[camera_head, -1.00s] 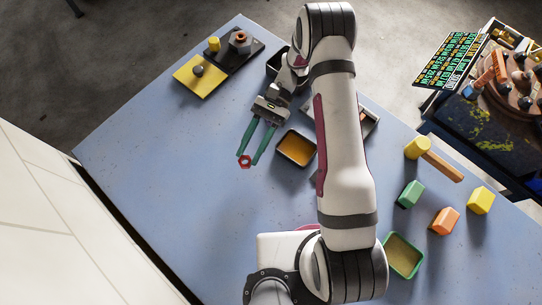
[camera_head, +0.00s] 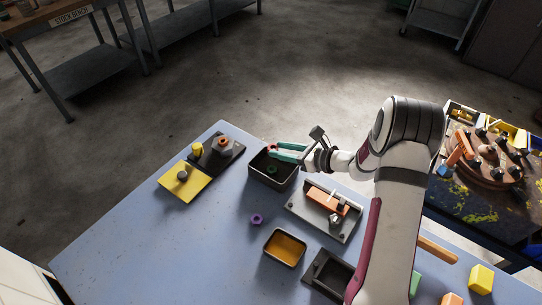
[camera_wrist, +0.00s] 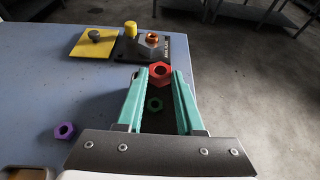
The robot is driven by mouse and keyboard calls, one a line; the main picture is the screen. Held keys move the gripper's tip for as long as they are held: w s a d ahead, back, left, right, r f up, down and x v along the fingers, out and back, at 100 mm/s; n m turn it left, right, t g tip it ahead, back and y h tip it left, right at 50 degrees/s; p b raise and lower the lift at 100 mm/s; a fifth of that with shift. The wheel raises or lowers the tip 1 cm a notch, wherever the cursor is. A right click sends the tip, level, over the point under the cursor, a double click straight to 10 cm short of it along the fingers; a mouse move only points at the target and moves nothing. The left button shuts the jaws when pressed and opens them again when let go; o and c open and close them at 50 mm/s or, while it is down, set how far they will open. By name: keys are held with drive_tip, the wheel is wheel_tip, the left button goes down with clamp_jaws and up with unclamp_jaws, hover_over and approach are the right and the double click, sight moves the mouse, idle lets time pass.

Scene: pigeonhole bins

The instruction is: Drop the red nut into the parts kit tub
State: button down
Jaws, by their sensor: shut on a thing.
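The red nut (camera_head: 272,148) is between my gripper's green fingertips; it also shows in the wrist view (camera_wrist: 160,73). My gripper (camera_head: 274,150) is shut on the nut and holds it up, in line with the far rim of a black open tub (camera_head: 266,184). I cannot tell exactly how high it is or whether it is fully inside the tub's outline.
A purple nut (camera_head: 257,220) and an orange-floored tray (camera_head: 284,248) lie nearer. A grey fixture with an orange block (camera_head: 327,202) stands right of the tub. A yellow plate (camera_head: 184,183) and dark stand (camera_head: 217,153) are to its left. The left table surface is clear.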

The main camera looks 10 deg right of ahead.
sight(281, 177)
wheel_tip(281, 177, down, 8)
drive_tip(key=shift+a+r, duration=0.1)
drive_tip(key=shift+r, duration=0.1)
drive_tip(key=shift+c, duration=2.3)
unclamp_jaws()
drive_tip(key=s+d, duration=0.2)
drive_tip(key=shift+s+d, duration=0.25)
drive_tip(key=shift+d, duration=0.05)
drive_tip(key=shift+v, duration=4)
